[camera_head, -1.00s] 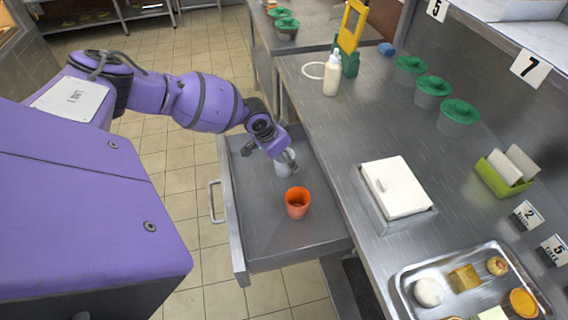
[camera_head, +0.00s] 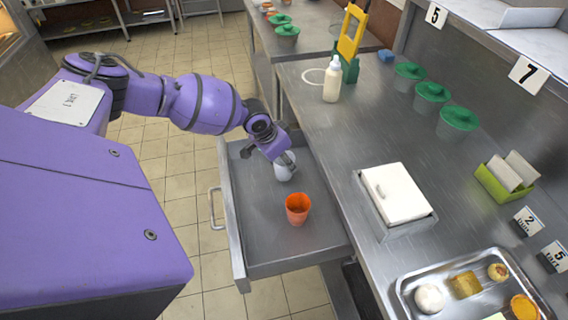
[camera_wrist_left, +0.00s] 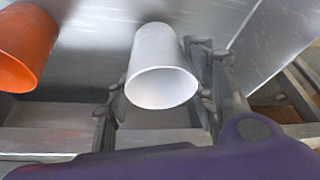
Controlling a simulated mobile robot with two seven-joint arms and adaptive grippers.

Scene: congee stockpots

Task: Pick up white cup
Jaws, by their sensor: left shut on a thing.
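The white cup (camera_head: 284,168) is at my left gripper (camera_head: 283,158), over the back part of the open drawer (camera_head: 262,262). In the left wrist view the white cup (camera_wrist_left: 160,68) sits between the two fingers of my left gripper (camera_wrist_left: 160,85), which is shut on it. The cup's mouth faces the wrist camera. In the head view the gripper hides part of the cup. I cannot tell whether its base touches the drawer floor. My right gripper is in neither view.
An orange cup (camera_head: 297,209) stands in the drawer in front of the white cup; it also shows in the left wrist view (camera_wrist_left: 22,45). The counter (camera_head: 325,130) borders the drawer on the right. A white-lidded container (camera_head: 394,190) and a bottle (camera_head: 332,80) stand on it.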

